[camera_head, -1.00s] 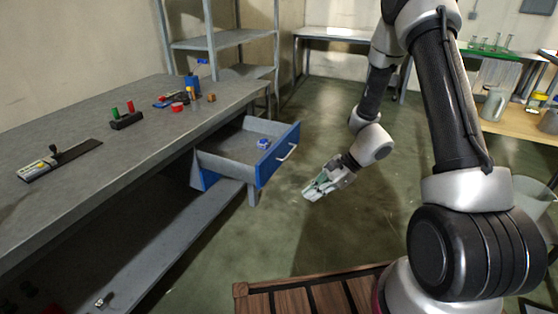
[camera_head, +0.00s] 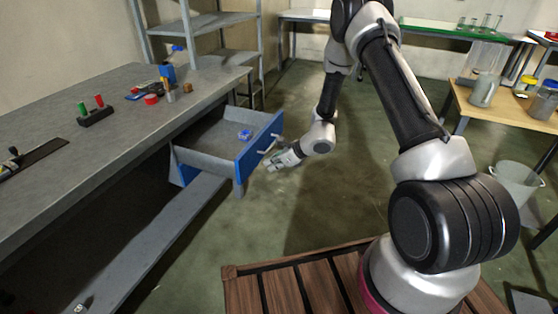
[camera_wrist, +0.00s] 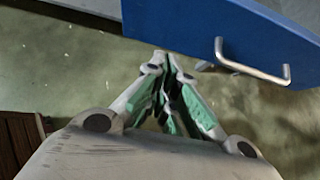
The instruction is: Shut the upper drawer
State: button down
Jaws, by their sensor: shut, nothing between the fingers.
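The upper drawer (camera_head: 205,140) stands pulled out from under the grey workbench, with a small blue item (camera_head: 245,135) inside it. Its blue front (camera_head: 259,147) faces right and carries a metal bar handle (camera_head: 266,150). In the wrist view the drawer's blue front (camera_wrist: 215,35) fills the top right, with the handle (camera_wrist: 253,62) on it. My gripper (camera_head: 270,164) is shut and empty, close in front of the drawer face beside the handle. In the wrist view its fingertips (camera_wrist: 167,62) meet near the panel's lower edge; whether they touch it I cannot tell.
The grey workbench (camera_head: 75,108) bears a black block with red and green knobs (camera_head: 95,111) and several small items. A shelf (camera_head: 212,22) stands behind it. A wooden table (camera_head: 500,105) with containers is at the right, with a bucket (camera_head: 515,182) nearby. Open floor lies right of the drawer.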

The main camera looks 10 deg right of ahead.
aim_at(249, 168)
jog(key=w+a, duration=0.1)
jog(key=w+a+f, duration=0.1)
jog(key=a, duration=0.1)
jog(key=w+a+f, duration=0.1)
jog(key=a, duration=0.1)
jog(key=shift+w, duration=0.3)
jog(key=shift+a, duration=0.1)
